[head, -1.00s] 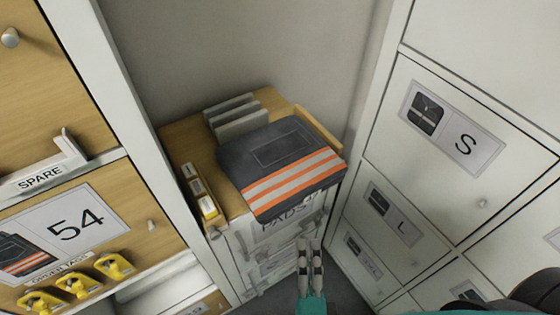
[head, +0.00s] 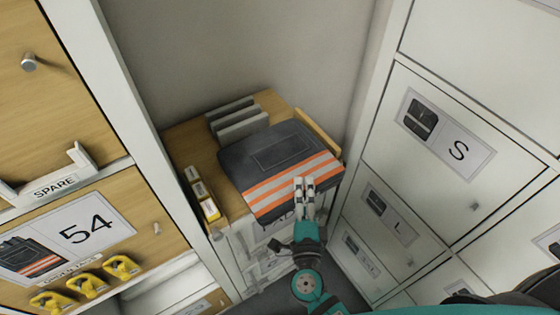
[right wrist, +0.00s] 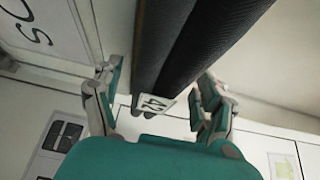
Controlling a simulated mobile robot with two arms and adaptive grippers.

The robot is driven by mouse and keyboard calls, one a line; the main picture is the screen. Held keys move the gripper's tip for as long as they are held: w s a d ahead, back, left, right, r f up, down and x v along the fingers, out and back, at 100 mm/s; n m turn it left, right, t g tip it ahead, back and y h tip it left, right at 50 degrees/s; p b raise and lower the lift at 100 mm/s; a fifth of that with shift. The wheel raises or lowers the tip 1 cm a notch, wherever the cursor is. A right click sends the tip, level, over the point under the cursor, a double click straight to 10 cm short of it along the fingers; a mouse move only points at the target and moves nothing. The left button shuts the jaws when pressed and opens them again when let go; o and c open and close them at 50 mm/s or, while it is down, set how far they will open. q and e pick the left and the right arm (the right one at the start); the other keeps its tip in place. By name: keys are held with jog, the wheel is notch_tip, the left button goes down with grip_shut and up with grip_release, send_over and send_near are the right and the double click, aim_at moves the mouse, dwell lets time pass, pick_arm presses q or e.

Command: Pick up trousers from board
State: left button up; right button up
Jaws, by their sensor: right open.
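The folded dark grey trousers (head: 262,150), with orange and silver bands along the front, lie on a wooden top (head: 182,143) in the head view. My right gripper (head: 304,183) is at their front edge, its fingers over the striped band in the picture. In the right wrist view the open fingers (right wrist: 158,82) stand on either side of the dark folded layers (right wrist: 195,45), which show a white tag reading 42 (right wrist: 155,104). The layers lie between the fingers with gaps on both sides. My left gripper is not in view.
Grey upright dividers (head: 238,118) stand behind the trousers. A yellow holder with white boxes (head: 203,197) is at their left. A cabinet with yellow tags (head: 88,285) stands left, and white lockers (head: 450,150) close in on the right. Drawers lie below the top.

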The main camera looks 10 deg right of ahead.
jog(key=shift+x, duration=0.85)
jog(key=shift+s+a, duration=0.1)
jog(key=shift+c, duration=0.4)
grip_shut()
jog(key=shift+r, duration=0.1)
